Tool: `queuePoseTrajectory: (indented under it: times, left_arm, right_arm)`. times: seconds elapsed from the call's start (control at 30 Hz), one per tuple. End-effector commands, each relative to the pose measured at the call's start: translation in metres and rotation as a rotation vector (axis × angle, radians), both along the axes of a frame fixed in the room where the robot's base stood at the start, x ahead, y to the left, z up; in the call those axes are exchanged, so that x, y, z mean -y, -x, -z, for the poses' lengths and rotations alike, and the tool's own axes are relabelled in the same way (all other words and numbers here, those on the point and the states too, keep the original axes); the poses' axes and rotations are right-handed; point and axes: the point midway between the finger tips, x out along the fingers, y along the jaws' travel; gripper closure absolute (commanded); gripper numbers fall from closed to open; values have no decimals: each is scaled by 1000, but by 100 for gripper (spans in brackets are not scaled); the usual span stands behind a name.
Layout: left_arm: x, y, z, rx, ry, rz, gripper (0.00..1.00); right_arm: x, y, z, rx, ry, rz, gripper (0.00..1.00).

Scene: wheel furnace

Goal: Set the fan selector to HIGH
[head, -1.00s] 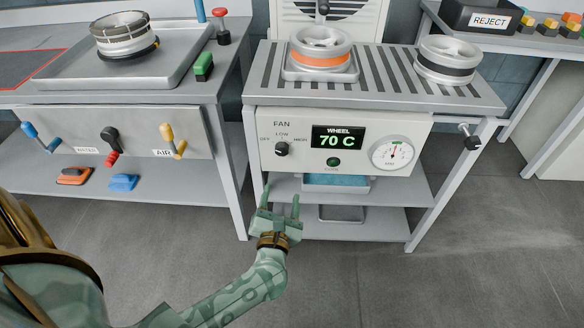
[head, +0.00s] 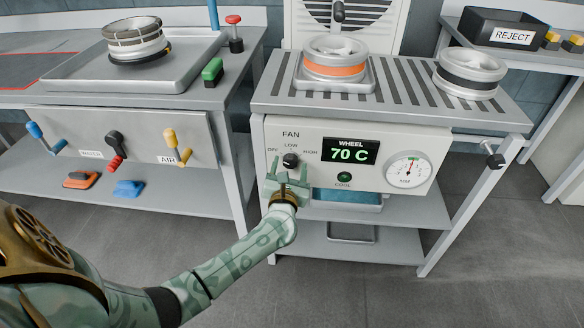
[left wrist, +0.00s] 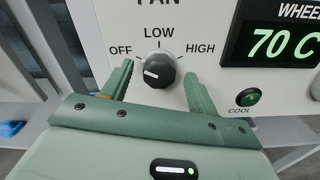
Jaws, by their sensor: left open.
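The fan selector is a round black knob (head: 290,160) on the white control panel (head: 400,140), under the labels OFF, LOW and HIGH. In the left wrist view the knob (left wrist: 157,72) shows a white mark on its left side, nearest the OFF label and away from LOW and HIGH. My left gripper (head: 288,171) is open at the panel, its two fingers spread on either side of the knob. In the left wrist view gaps show between the fingers and the knob. My right gripper is in neither view.
A display (head: 350,150) reading 70 C, a green COOL button (head: 344,177) and a gauge (head: 408,170) are right of the knob. An orange-banded wheel (head: 335,58) and a black-banded wheel (head: 470,74) sit above on the slatted top. Shelves lie below the panel.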

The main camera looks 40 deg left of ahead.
Motion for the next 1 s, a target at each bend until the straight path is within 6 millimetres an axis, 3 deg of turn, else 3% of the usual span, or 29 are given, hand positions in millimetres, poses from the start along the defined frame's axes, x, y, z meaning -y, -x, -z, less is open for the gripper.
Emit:
queuePoseTrajectory:
  times: [0.4, 0.57, 0.6, 1.0]
  left_arm:
    - [-6, -10, -1, -1, -1, 0, 41]
    - [-6, -10, -1, -1, -1, 0, 82]
    - [-6, -10, -1, -1, -1, 0, 85]
    - [-6, -10, -2, -33, -54, 0, 85]
  right_arm:
    - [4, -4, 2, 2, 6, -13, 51]
    - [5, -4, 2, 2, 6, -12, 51]
    - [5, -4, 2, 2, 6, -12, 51]
    - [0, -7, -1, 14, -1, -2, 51]
